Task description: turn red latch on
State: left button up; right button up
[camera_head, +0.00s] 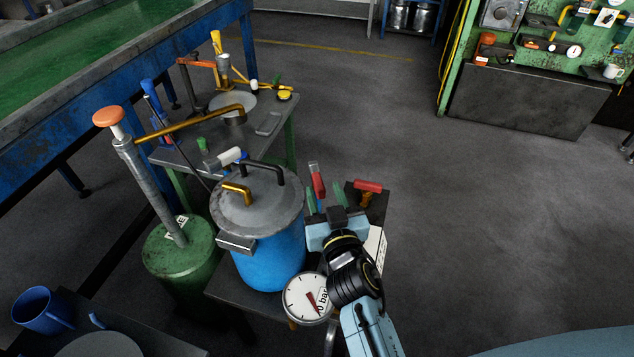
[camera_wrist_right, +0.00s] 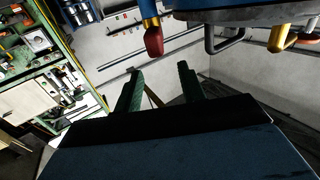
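A red-tipped latch (camera_head: 317,181) stands upright just right of the blue pot (camera_head: 270,255), whose grey lid has bent handles. In the right wrist view the latch (camera_wrist_right: 153,40) shows its red end and a blue stem, ahead of and above my fingers. My right gripper (camera_head: 331,204) is close to the latch on the near side. Its two green fingers (camera_wrist_right: 160,86) are apart with nothing between them, and the latch appears beyond their tips. My left gripper is not in view.
A red-handled valve (camera_head: 368,186) is right of the latch. A round gauge (camera_head: 304,298) sits in front of the blue pot. A green tank with an orange-topped pump (camera_head: 178,245) stands left. A small table (camera_head: 268,123) is behind. Floor at the right is clear.

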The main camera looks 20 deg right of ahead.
aim_at(317, 176)
notch_tip(317, 176, down, 3)
jog(key=shift+r+b, duration=0.15)
jog(key=shift+b, duration=0.35)
jog(key=shift+w+r+p, duration=0.2)
jog(key=shift+w+r, duration=0.1)
jog(key=shift+w, duration=0.2)
jog(key=shift+w+r+p, duration=0.15)
jog(key=shift+w+r, duration=0.1)
jog(key=shift+w, duration=0.25)
jog(key=w, duration=0.4)
jog(key=shift+d, duration=0.2)
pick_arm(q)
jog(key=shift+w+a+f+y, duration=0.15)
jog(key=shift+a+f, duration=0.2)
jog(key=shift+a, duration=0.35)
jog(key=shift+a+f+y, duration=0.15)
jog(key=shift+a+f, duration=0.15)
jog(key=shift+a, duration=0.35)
pick_arm(e)
jog(key=shift+w+d, duration=0.1)
jog(key=shift+w, duration=0.65)
grip_shut()
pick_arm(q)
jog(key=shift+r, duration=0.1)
